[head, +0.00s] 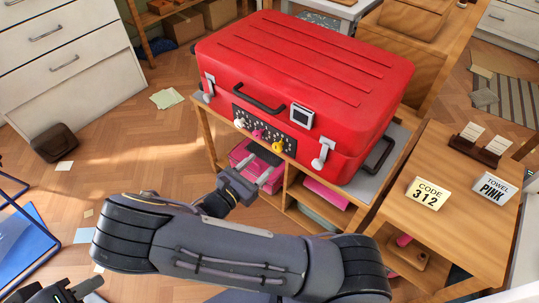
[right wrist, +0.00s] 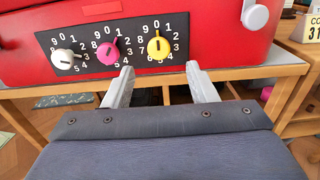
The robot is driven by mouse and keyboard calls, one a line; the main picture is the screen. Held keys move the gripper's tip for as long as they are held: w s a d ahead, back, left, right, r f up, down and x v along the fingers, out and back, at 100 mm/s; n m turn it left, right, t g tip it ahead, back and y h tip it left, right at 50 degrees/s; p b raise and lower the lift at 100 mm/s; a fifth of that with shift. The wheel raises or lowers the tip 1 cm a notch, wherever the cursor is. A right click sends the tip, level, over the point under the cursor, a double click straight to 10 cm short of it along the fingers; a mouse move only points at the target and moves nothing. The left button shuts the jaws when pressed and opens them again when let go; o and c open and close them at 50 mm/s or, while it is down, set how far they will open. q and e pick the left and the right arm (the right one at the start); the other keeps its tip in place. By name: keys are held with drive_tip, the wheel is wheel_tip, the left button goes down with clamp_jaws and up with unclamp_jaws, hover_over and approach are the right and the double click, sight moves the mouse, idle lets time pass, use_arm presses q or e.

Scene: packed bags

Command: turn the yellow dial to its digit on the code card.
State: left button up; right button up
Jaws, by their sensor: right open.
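The red suitcase (head: 300,75) lies on a wooden stand with a black dial panel on its front. The yellow dial (right wrist: 158,47) is the rightmost of three; its pointer appears to point up, near 0. It also shows in the head view (head: 278,146). The pink dial (right wrist: 107,53) and white dial (right wrist: 65,58) sit left of it. The code card (head: 427,193) reads 312. My right gripper (right wrist: 160,70) is open and empty, just below and in front of the yellow dial, apart from it. My left gripper (head: 85,291) is partly cut off at the bottom left.
Silver latches (head: 322,155) hang at the suitcase front, with a black handle (head: 260,98) above the dials. Shelves with a pink box (head: 245,160) lie below the suitcase.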

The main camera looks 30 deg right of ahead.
sight(276, 149)
drive_tip(key=b+x, duration=0.1)
drive_tip(key=x, duration=0.6)
drive_tip(key=shift+w+d, duration=0.2)
drive_tip(key=shift+d, duration=0.05)
drive_tip(key=c, duration=1)
